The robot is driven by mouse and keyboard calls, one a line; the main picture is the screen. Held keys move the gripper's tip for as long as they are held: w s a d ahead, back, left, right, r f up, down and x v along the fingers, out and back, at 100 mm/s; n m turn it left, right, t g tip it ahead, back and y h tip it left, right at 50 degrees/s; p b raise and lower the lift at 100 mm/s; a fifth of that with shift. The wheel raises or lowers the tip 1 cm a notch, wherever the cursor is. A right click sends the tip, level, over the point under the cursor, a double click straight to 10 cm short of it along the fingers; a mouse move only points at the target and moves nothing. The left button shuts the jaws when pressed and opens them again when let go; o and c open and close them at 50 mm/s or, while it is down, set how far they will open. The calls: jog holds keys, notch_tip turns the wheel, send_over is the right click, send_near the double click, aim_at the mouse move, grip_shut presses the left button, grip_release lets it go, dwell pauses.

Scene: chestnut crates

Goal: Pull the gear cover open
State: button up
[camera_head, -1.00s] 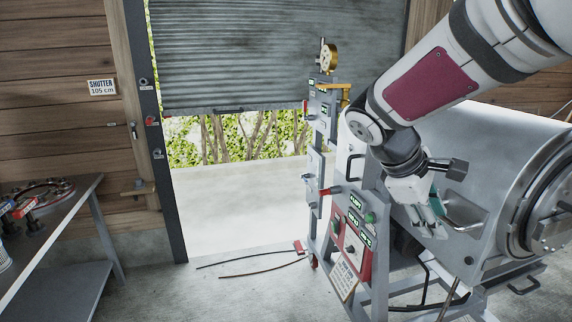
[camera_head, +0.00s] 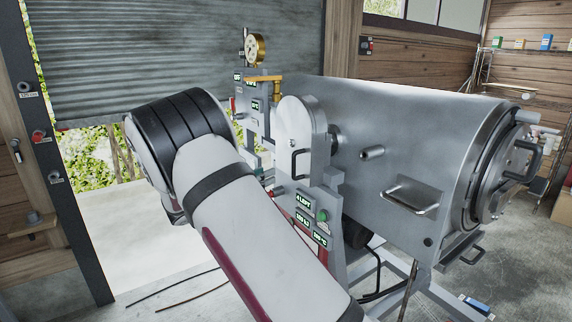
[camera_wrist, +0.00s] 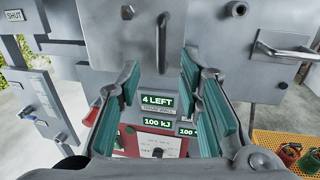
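The gear cover (camera_head: 305,125) is a light grey, round-topped plate at the left end of the steel drum, in the middle of the head view. It looks shut. A dark upright bar handle (camera_head: 295,163) stands on its face. Nothing is between the fingers, and I see no contact with the handle. In the head view my gripper is hidden behind my arm.
The drum (camera_head: 410,140) has a side handle (camera_head: 412,200) and a round end door at right. A control panel (camera_wrist: 157,110) reading "4 LEFT" sits below the cover. A brass gauge (camera_head: 255,48) stands behind. A half-raised shutter (camera_head: 180,45) is at left. Cables cross the floor.

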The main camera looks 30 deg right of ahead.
aim_at(293, 174)
jog(key=x, duration=1.3)
grip_shut()
